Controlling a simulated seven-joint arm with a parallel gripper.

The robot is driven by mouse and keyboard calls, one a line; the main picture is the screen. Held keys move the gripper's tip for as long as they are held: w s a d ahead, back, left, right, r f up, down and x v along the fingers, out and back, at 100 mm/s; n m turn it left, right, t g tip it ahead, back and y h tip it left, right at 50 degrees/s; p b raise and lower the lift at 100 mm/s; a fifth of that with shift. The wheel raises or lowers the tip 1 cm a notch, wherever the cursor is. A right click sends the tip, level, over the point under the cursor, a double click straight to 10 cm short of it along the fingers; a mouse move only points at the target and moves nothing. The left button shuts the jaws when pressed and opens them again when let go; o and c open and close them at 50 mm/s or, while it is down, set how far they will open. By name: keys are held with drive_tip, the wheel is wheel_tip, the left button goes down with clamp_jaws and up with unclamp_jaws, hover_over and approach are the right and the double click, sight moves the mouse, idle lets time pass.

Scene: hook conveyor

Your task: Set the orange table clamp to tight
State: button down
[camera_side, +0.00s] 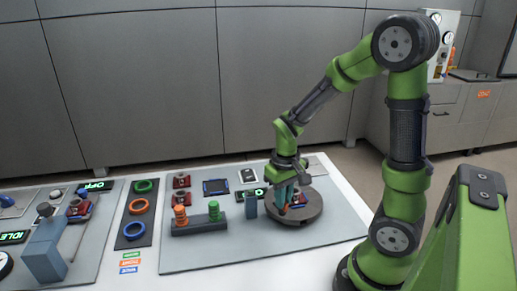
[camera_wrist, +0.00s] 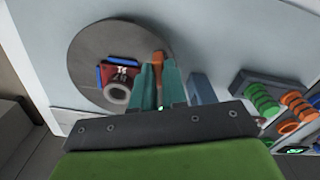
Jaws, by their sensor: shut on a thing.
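A round grey turntable (camera_side: 308,212) sits at the right part of the work mat, and it fills the upper middle of the wrist view (camera_wrist: 85,60). My gripper (camera_side: 287,202) is down at its near left part. In the wrist view its teal fingers (camera_wrist: 158,80) are shut on a slim orange piece, the orange clamp (camera_wrist: 158,58), at the disc's edge. The fingers hide much of it, so its setting cannot be read. A red block with blue sides and a grey ring (camera_wrist: 122,75) sits on the disc beside the fingers, to their left in the wrist view.
A blue-grey post (camera_side: 251,206) stands close left of the turntable. Further left is a dark rack (camera_side: 197,228) with orange and green ring stacks. A lit display (camera_side: 258,193), a blue-edged tray (camera_side: 215,187) and red blocks (camera_side: 181,180) lie behind. The front mat is clear.

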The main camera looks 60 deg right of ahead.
drive_tip(key=m, duration=0.6)
drive_tip(key=shift+m, duration=0.3)
drive_tip(key=m, duration=0.6)
drive_tip(key=shift+m, duration=0.3)
drive_tip(key=c, duration=1.2)
unclamp_jaws()
drive_tip(key=shift+o, duration=0.2)
drive_tip(key=shift+r, duration=0.1)
wheel_tip(320, 180, up, 17)
